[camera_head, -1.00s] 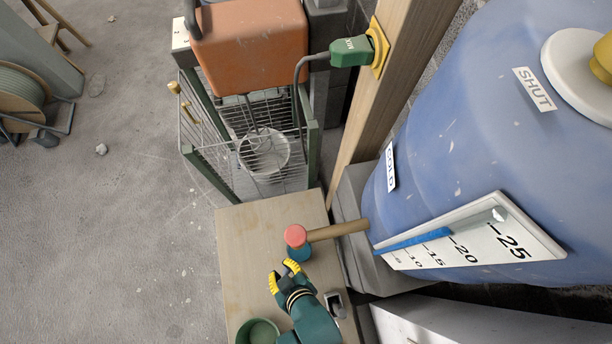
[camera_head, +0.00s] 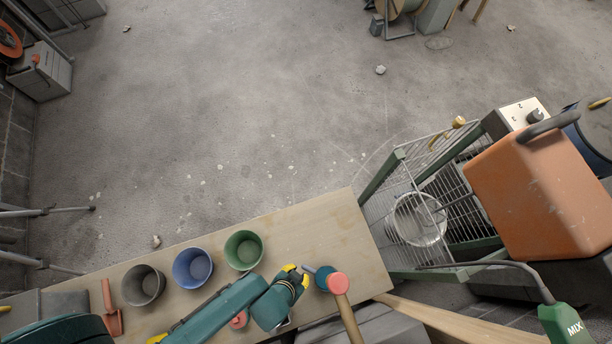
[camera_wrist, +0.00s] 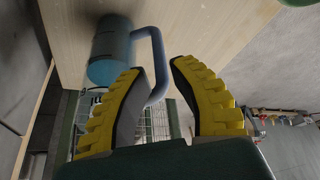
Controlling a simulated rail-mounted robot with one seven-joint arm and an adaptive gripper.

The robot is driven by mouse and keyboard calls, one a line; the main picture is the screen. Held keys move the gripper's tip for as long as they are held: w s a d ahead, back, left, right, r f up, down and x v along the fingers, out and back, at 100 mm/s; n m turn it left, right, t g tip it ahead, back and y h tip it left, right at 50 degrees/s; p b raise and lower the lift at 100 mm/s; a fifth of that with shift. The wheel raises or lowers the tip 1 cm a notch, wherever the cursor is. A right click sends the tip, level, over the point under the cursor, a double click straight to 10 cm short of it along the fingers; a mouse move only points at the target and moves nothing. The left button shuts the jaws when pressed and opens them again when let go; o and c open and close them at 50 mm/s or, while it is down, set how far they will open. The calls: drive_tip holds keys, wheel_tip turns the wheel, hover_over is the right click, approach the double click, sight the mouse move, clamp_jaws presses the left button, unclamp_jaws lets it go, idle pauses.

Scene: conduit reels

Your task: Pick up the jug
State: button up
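The jug (camera_wrist: 112,48) is a small blue-teal cylinder with a bent blue-grey handle (camera_wrist: 158,55) in the wrist view. It is on the wooden bench top. In the head view the jug (camera_head: 323,275) is near the bench's right end, partly hidden by a pink-headed mallet. My gripper (camera_head: 299,273) is just left of it. In the wrist view my gripper (camera_wrist: 160,72) is open, its yellow-backed fingers apart. The handle appears between the fingertips there; I cannot tell whether it touches either one.
The mallet (camera_head: 346,312) has a wooden handle. Green (camera_head: 243,250), blue (camera_head: 192,267) and grey (camera_head: 143,285) pots stand left on the bench (camera_head: 330,225). A wire cage (camera_head: 420,185) and orange container (camera_head: 540,190) stand right.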

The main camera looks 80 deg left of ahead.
drive_tip(key=b+x, duration=0.2)
drive_tip(key=x, duration=0.6)
drive_tip(key=shift+w+f, duration=0.1)
drive_tip(key=shift+w, duration=0.05)
clamp_jaws()
